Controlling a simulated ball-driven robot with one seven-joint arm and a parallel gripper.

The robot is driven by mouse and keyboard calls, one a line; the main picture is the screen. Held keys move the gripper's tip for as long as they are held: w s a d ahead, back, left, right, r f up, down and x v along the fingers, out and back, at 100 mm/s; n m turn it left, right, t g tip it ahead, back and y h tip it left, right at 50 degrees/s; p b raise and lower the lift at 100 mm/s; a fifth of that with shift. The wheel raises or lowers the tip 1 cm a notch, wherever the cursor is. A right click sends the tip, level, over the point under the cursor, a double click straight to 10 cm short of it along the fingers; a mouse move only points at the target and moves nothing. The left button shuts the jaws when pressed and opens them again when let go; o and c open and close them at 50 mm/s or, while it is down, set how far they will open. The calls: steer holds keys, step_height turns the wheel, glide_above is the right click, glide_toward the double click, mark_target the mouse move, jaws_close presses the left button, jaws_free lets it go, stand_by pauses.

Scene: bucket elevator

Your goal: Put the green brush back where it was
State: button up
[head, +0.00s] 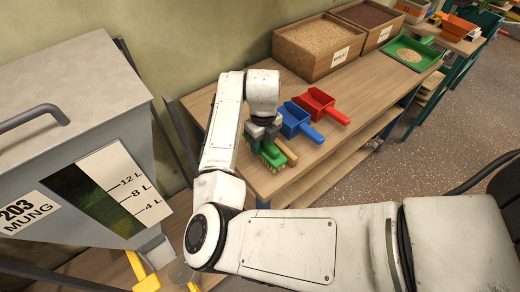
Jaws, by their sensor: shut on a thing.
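The green brush (272,156) has a green body with pale bristles and a wooden-looking handle at its right. It is at the left end of the wooden table (240,183), left of the scoops. My gripper (263,137) is above the brush and shut on it, pointing down. My gripper and wrist hide part of the brush. I cannot tell whether the bristles touch the tabletop or are just above it.
A blue scoop (297,121) and a red scoop (320,104) lie right of the brush. Grain boxes (318,45) and a green tray (411,53) stand further along. A grey hopper (80,110) labelled 203 MUNG is at the left. My arm crosses the foreground.

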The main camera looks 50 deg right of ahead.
steer(key=shift+w+a+f, duration=0.2)
steer(key=shift+f, duration=0.15)
steer(key=shift+w+a+f+p, duration=0.1)
steer(key=shift+f+p, duration=0.45)
steer(key=shift+f, duration=1.15)
steer(key=o, duration=1.3)
step_height(320, 180, up, 12)
steer(key=shift+r+b, duration=0.1)
steer(key=shift+b, duration=0.85)
